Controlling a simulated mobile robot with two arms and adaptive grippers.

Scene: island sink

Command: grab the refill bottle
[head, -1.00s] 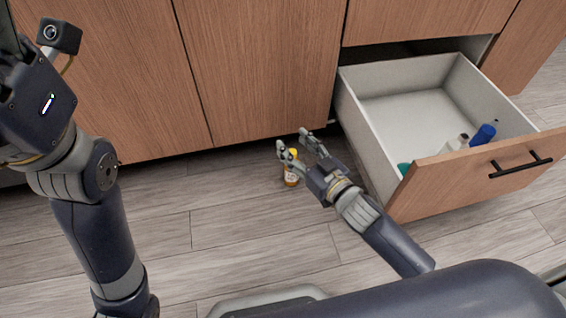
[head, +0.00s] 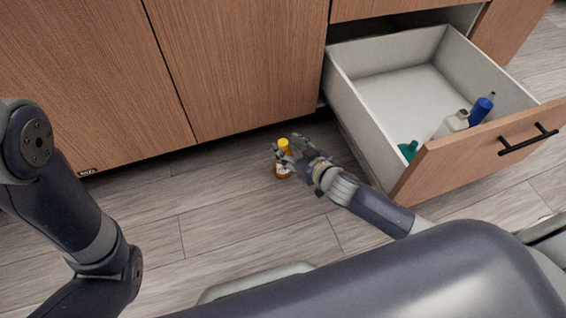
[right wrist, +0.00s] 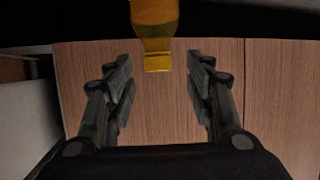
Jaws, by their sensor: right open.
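A small amber bottle with a yellow cap (head: 284,146) stands upright on the floor in front of the cabinet, left of the open drawer. My right gripper (head: 286,157) is low beside it, partly hiding it in the head view. In the right wrist view, the bottle (right wrist: 155,22) appears upside down at the top. The open fingers (right wrist: 161,62) are on either side of its cap end, with gaps on both sides. My left gripper is out of view; only part of that arm shows.
An open drawer (head: 360,117) stands just right of my right arm. It holds a blue bottle (head: 481,107), a whitish bottle (head: 452,124) and a teal one (head: 408,150). Wooden cabinet doors (head: 235,70) rise behind. The wood floor (head: 235,215) is clear in front.

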